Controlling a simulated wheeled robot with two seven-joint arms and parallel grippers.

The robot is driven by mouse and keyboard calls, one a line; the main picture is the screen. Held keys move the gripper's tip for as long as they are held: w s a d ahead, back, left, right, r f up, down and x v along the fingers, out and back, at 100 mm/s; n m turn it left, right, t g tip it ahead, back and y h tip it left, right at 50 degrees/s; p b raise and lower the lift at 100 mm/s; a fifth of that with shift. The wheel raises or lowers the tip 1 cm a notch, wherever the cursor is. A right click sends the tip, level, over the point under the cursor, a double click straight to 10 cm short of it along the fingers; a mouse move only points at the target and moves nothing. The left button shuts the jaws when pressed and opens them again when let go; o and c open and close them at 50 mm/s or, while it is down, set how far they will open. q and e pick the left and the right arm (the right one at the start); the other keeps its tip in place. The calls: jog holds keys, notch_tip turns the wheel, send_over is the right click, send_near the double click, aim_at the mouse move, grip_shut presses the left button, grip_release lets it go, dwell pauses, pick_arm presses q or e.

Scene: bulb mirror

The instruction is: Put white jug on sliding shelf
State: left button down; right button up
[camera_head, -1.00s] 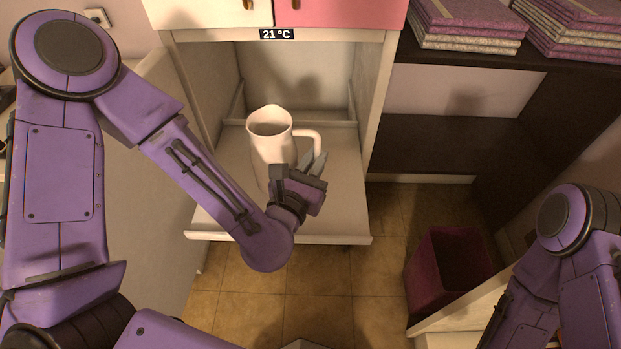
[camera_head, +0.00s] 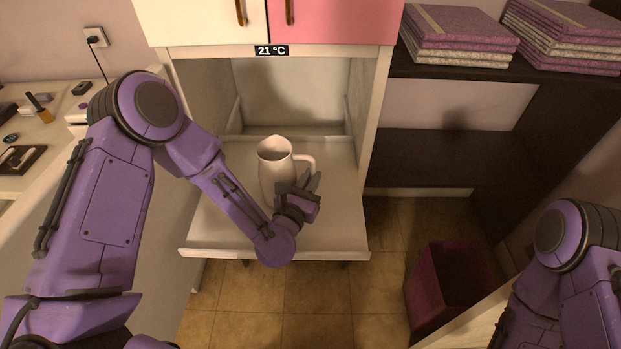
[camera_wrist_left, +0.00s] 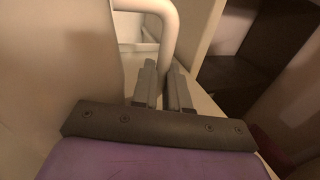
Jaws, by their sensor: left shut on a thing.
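The white jug (camera_head: 272,171) is upright over the pulled-out sliding shelf (camera_head: 335,226), with its handle towards the right. My left gripper (camera_head: 311,184) is shut on the jug's handle, at the jug's right side. In the left wrist view the handle (camera_wrist_left: 171,32) runs down to the two fingers (camera_wrist_left: 164,84), which sit close together around its lower part. My left forearm hides the jug's base, so I cannot tell if it touches the shelf. My right arm shows at the lower right, but its gripper is out of view.
The cabinet's side walls flank the shelf, with a pink door (camera_head: 335,22) above. A purple bin (camera_head: 450,285) stands on the floor at right. The shelf around the jug is clear.

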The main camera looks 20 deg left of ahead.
pick_arm(q)
jog(key=shift+f, duration=0.1)
jog(key=c, duration=1.1)
grip_release()
jog(key=shift+r, duration=0.3)
jog(key=s+b, duration=0.1)
jog(key=s, duration=0.2)
jog(key=s+b, duration=0.1)
jog(key=s, duration=0.2)
jog(key=s+a+b, duration=0.1)
jog(key=s, duration=0.3)
jog(key=shift+f, duration=0.3)
jog(key=shift+s+r+p, duration=0.45)
jog(key=shift+s+p, duration=0.05)
jog(key=shift+p, duration=0.1)
jog(key=shift+s+a+f, duration=0.1)
jog(key=shift+s+f, duration=0.1)
jog(key=shift+s, duration=0.4)
